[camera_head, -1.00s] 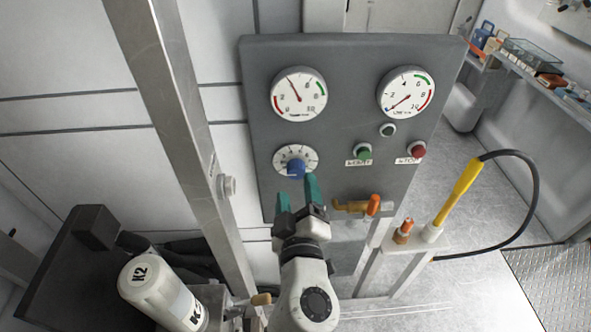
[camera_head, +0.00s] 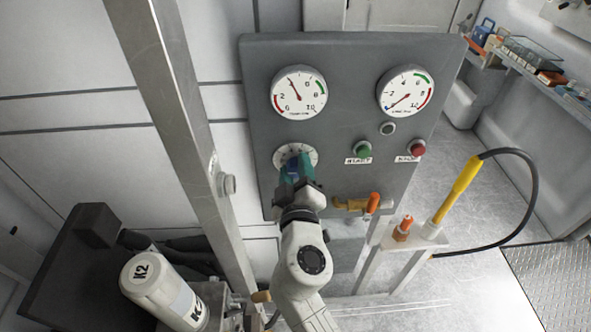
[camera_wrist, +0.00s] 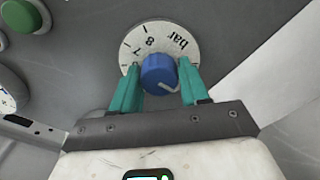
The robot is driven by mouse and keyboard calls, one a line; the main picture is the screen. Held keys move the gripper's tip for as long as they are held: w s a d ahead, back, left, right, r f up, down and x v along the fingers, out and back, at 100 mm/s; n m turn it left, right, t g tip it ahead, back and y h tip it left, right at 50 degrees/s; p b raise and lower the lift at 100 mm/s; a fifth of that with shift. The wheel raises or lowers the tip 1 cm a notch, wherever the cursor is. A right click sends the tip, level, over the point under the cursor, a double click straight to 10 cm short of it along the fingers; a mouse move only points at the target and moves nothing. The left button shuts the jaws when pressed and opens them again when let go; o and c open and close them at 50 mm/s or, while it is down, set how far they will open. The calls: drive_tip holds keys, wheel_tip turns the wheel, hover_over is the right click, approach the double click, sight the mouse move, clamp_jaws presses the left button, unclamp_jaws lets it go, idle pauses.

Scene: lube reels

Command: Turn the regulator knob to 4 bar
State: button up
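The blue regulator knob (camera_wrist: 158,74) sits on a round white dial (camera_wrist: 188,45) marked "bar", with 7 and 8 readable in the wrist view. A white line on the knob points to the lower right there; the scale on that side is hidden. My gripper (camera_wrist: 159,80) has its two teal fingers on either side of the knob, spread apart. I cannot tell whether they touch it. In the head view my gripper (camera_head: 297,168) covers most of the knob and the dial's lower part. The upper-left gauge (camera_head: 298,106) has its red needle pointing up and left.
The grey panel also carries a right gauge (camera_head: 406,104), a green button (camera_head: 363,150), a red button (camera_head: 418,148) and an orange-handled valve (camera_head: 373,203) right of my gripper. A metal post (camera_head: 180,120) stands to the left. A white K2 canister (camera_head: 160,290) stands lower left.

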drive_tip(key=c, duration=0.6)
drive_tip(key=shift+b, duration=0.45)
drive_tip(key=m+b, duration=0.1)
drive_tip(key=b, duration=0.1)
drive_tip(key=m+b, duration=0.1)
drive_tip(key=b, duration=0.1)
drive_tip(key=shift+a+f+m, duration=0.1)
drive_tip(key=shift+f+m, duration=0.15)
drive_tip(key=shift+m, duration=0.15)
drive_tip(key=m+b, duration=0.5)
drive_tip(key=b, duration=0.2)
drive_tip(key=shift+r+b, duration=0.1)
drive_tip(key=shift+b, duration=0.3)
drive_tip(key=m+b, duration=0.5)
drive_tip(key=shift+r, duration=0.2)
drive_tip(key=shift+r+m+b, duration=0.15)
drive_tip(key=shift+m+b, duration=0.55)
drive_tip(key=shift+b, duration=0.05)
drive_tip(key=shift+d+r, duration=0.1)
drive_tip(key=shift+d, duration=0.1)
